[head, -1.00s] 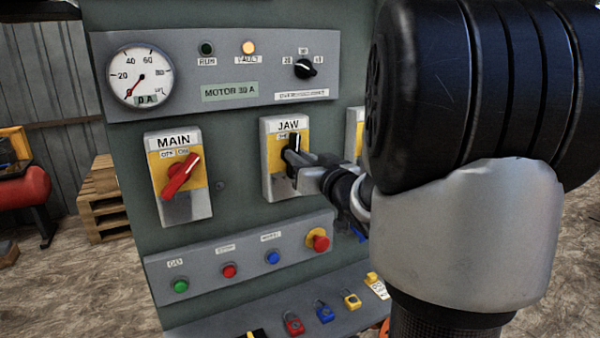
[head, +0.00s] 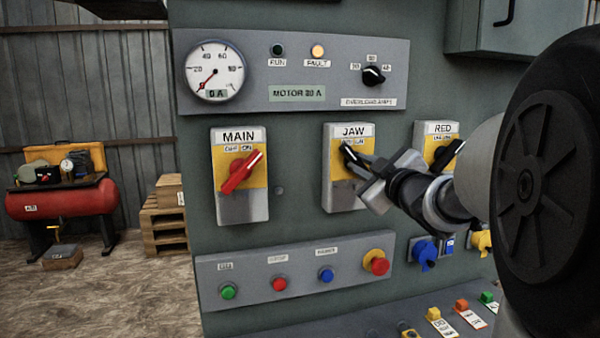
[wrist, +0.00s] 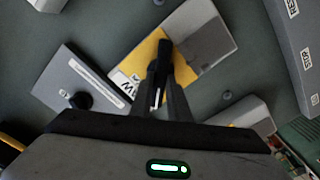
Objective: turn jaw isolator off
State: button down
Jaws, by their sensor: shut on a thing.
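The JAW isolator (head: 346,198) is a grey box with a yellow plate and a black rotary handle (head: 350,153), in the middle of the panel. The handle tilts to the upper left. My gripper (head: 366,170) comes in from the right and is shut on the handle, hiding its lower part. In the wrist view the isolator (wrist: 208,35) shows with its black handle (wrist: 163,52) between my fingers (wrist: 162,92). The small position labels are partly covered and hard to read.
The MAIN isolator (head: 240,207) with a red handle stands to the left, and the RED isolator (head: 437,135) to the right. A button strip (head: 300,272) runs below, with coloured padlocks and tags at lower right. The fault lamp (head: 317,51) glows amber.

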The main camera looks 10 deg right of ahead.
jog(key=shift+r+n, duration=0.1)
jog(key=shift+n, duration=0.4)
jog(key=c, duration=1.7)
grip_release()
jog(key=shift+w, duration=0.1)
jog(key=shift+b, duration=0.3)
